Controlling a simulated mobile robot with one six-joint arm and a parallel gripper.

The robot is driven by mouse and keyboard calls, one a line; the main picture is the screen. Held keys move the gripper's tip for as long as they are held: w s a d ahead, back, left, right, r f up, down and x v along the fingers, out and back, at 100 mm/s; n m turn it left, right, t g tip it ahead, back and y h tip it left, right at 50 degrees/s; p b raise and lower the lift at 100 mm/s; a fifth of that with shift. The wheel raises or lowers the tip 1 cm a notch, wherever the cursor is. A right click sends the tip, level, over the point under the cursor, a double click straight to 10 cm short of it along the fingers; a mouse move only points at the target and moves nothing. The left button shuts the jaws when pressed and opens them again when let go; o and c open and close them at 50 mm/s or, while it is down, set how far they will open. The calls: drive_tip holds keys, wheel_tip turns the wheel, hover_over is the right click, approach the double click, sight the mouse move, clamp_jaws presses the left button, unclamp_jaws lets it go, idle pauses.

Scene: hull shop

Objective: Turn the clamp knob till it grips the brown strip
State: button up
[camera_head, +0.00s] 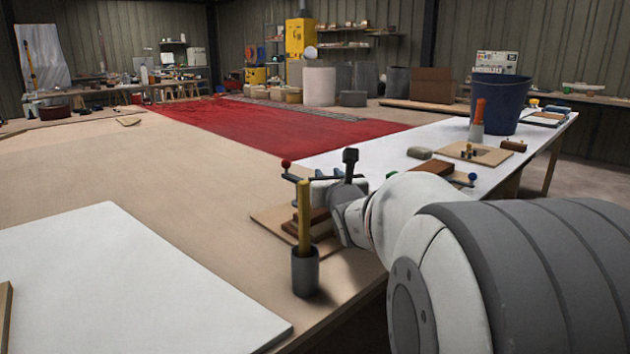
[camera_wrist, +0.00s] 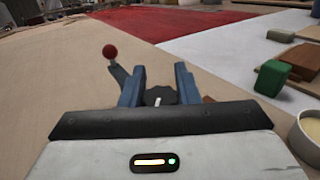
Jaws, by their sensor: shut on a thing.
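The clamp knob (camera_wrist: 158,96) is dark, with a short white mark on top, and sits between my gripper's two blue fingers in the wrist view. My gripper (camera_wrist: 160,70) is shut on it. A dark arm with a red ball (camera_wrist: 110,51) sticks out to the left of the fingers. The red ball also shows in the head view (camera_head: 287,163). The brown strip (camera_head: 320,217) shows in part below my gripper, over a light wooden board (camera_head: 271,219). My wrist and the fingers hide most of the clamp, and I cannot see whether it touches the strip.
A dark cup (camera_head: 305,272) with a yellow stick (camera_head: 304,213) stands close in front of the clamp. A white panel (camera_head: 130,285) lies at the left. A green block (camera_wrist: 271,78) and a pale bowl (camera_wrist: 312,138) are at the right. A blue bucket (camera_head: 502,105) stands farther back.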

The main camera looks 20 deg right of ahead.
drive_tip(key=shift+r, duration=0.1)
drive_tip(key=o, duration=1)
drive_tip(key=shift+c, duration=0.2)
drive_tip(key=p+v, duration=0.2)
drive_tip(key=v, duration=0.5)
drive_tip(key=shift+s, duration=0.4)
